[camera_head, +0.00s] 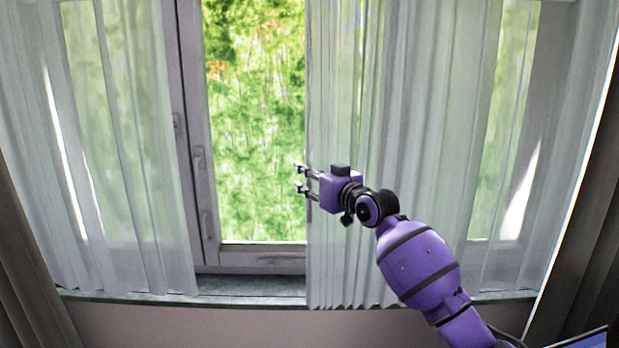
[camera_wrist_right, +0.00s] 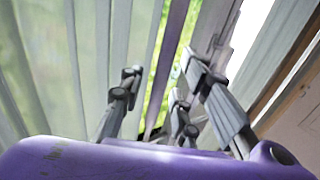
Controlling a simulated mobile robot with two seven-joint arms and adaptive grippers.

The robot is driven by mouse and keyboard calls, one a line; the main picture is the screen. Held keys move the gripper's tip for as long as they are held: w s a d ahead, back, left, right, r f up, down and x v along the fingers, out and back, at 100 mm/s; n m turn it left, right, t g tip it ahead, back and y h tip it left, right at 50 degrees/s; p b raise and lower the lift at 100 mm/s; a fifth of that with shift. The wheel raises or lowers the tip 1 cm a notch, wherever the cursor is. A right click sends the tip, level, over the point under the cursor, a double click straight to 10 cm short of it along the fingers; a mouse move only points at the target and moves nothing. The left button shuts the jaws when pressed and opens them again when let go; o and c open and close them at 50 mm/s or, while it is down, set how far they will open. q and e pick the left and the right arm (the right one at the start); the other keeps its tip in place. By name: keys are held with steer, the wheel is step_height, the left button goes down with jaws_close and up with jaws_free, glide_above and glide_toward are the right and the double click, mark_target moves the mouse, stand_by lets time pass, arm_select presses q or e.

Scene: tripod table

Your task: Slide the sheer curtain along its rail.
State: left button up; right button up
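The right sheer curtain (camera_head: 420,110) hangs in pale folds over the right part of the window, its inner edge near the picture's middle. A left sheer curtain (camera_head: 125,150) hangs on the other side. My right gripper (camera_head: 299,180) is at the right curtain's inner edge, about two thirds down the window, pointing left. Its fingertips are apart. In the right wrist view the fingers (camera_wrist_right: 160,88) are also spread, with a narrow purple strip running up between them and pale folds beside. I cannot tell whether the fingers touch the cloth. The rail is out of view. My left gripper is not in view.
Between the curtains is bare window glass (camera_head: 255,120) with greenery behind it. The sill (camera_head: 250,288) runs below. Dark drapes (camera_head: 28,285) hang at both outer sides.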

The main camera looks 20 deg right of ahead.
steer(key=shift+w, duration=0.1)
jaws_close()
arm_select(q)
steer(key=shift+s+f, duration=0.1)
arm_select(e)
steer(key=shift+f, duration=0.1)
